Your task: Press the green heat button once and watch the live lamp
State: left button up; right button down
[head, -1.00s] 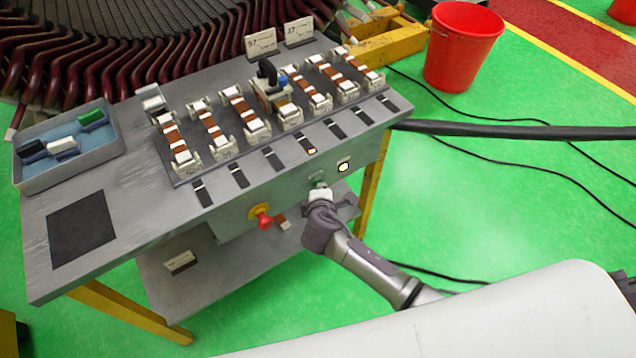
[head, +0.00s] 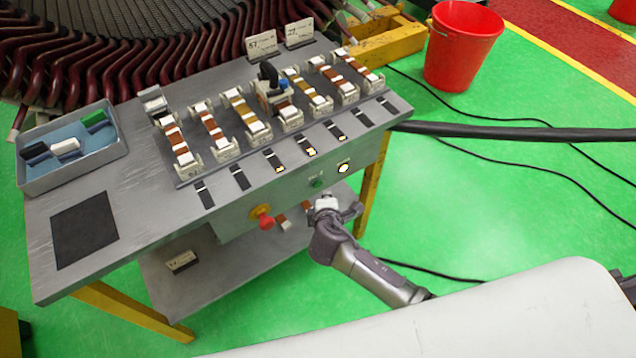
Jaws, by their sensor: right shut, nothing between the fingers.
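The green heat button (head: 316,183) is on the front panel of the grey bench. A round lamp (head: 344,168) to its right on the front face is lit pale yellow-white. My right gripper (head: 325,201) is shut and empty, just below and in front of the button, with a small gap between them. My left gripper is not in view.
A red emergency stop knob (head: 264,219) juts from the panel left of my right gripper. White-capped coil pieces (head: 240,108) stand in a row on the bench. A blue tray (head: 70,160) holds connectors. A red bucket (head: 462,47) and black cables lie right.

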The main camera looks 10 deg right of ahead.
jog(key=s, duration=0.1)
jog(key=s+d+p, duration=0.1)
jog(key=s, duration=0.2)
jog(key=shift+d, duration=0.25)
jog(key=c, duration=1.9)
grip_release()
jog(key=shift+w, duration=0.1)
